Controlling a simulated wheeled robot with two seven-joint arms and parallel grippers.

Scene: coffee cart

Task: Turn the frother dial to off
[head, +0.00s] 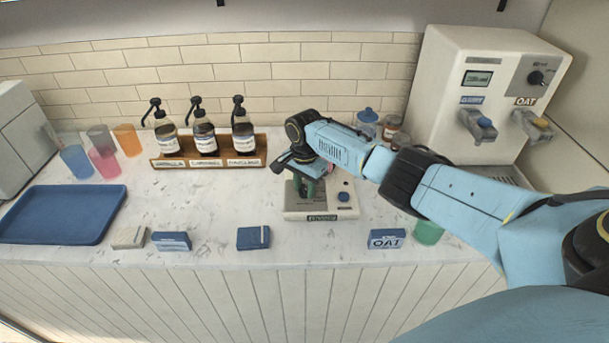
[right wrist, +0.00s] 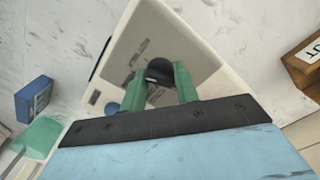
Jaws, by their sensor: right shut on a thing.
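The frother (head: 322,213) is a low cream unit with a grey top and a blue button, in the middle of the counter. It also fills the centre of the right wrist view (right wrist: 146,32). Its dial (right wrist: 159,68) is a small dark round knob on the top, mostly hidden by my arm in the head view. My right gripper (right wrist: 160,82) reaches down over it, with its green fingers shut on the dial, one on each side. Which setting the dial points to cannot be read. My left gripper is not in view.
A wooden rack of syrup pump bottles (head: 208,160) stands behind left. A dispenser machine (head: 452,75) stands at the right. Blue and grey blocks (head: 253,238) line the front edge. A blue tray (head: 65,215) and several cups are left.

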